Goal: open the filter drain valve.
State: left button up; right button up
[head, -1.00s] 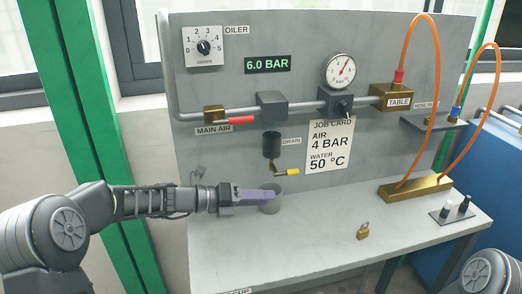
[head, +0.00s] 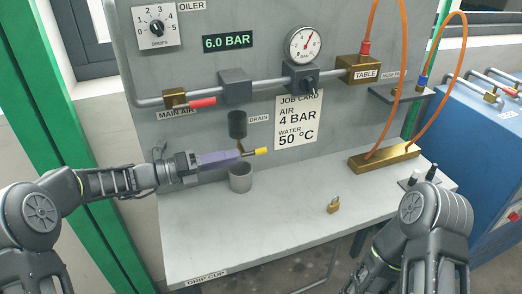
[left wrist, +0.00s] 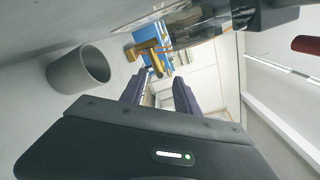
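The drain valve is a brass fitting under the dark filter bowl (head: 237,124), with a yellow-tipped handle (head: 261,151) pointing right. The brass valve (left wrist: 147,50) also shows in the left wrist view, just beyond the fingertips. My left gripper (head: 242,154) has purple fingers beside the valve, at handle height, above the grey cup (head: 240,180). In the left wrist view the fingers are apart with a gap between them (left wrist: 158,74); I cannot tell whether they touch the handle. My right arm is at the lower right; its gripper is out of view.
The grey cup stands on the bench (head: 290,220) below the valve. A red-handled main air valve (head: 203,103) and pipe run above. Orange hoses (head: 416,100) rise from a brass block (head: 384,158).

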aim_at(251, 153)
pick_arm(q)
jog(key=x, duration=0.9)
jog(key=shift+d+p, duration=0.2)
jog(key=shift+p, duration=0.1)
jog(key=shift+c, duration=0.4)
